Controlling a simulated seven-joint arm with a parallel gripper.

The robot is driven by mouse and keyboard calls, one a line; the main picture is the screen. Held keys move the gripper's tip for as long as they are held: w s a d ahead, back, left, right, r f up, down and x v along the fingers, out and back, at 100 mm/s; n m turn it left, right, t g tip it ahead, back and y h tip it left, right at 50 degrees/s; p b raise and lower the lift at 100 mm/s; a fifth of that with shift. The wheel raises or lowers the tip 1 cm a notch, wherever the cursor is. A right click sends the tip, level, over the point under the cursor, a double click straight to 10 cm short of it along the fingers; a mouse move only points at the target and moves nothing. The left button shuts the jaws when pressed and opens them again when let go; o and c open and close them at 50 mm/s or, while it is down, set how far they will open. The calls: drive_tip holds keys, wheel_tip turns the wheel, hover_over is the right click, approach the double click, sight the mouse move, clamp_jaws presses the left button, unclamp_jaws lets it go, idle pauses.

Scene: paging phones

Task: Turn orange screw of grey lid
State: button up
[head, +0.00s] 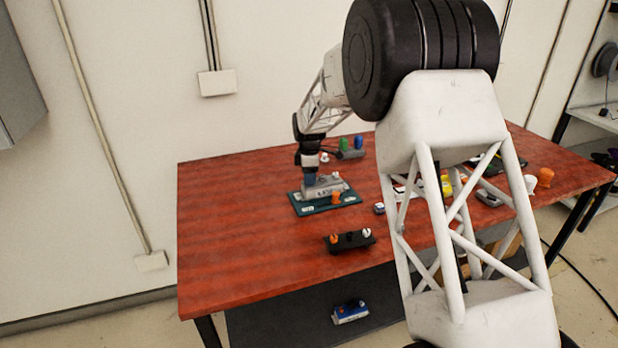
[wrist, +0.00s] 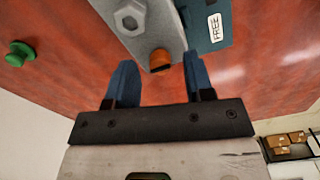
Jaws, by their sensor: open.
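The grey lid (head: 322,188) sits on a dark teal base (head: 312,206) on the red table. In the wrist view the lid (wrist: 168,22) carries a grey hexagonal nut (wrist: 129,17). An orange screw (wrist: 159,60) shows at the lid's near end. An orange part (head: 336,198) shows at the lid's front in the head view. My gripper (head: 309,178) points down at the lid's left end. Its blue fingers (wrist: 158,68) are open, one to each side of the orange screw in the wrist picture. I see no contact; the depth is unclear.
A black holder (head: 349,241) with small screws stands in front of the base. A grey holder (head: 351,154) with green and blue parts stands behind. Several small things lie at right, partly hidden by my arm. The left of the red table (head: 225,235) is clear.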

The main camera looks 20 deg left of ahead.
drive_tip(key=shift+f, duration=0.4)
clamp_jaws()
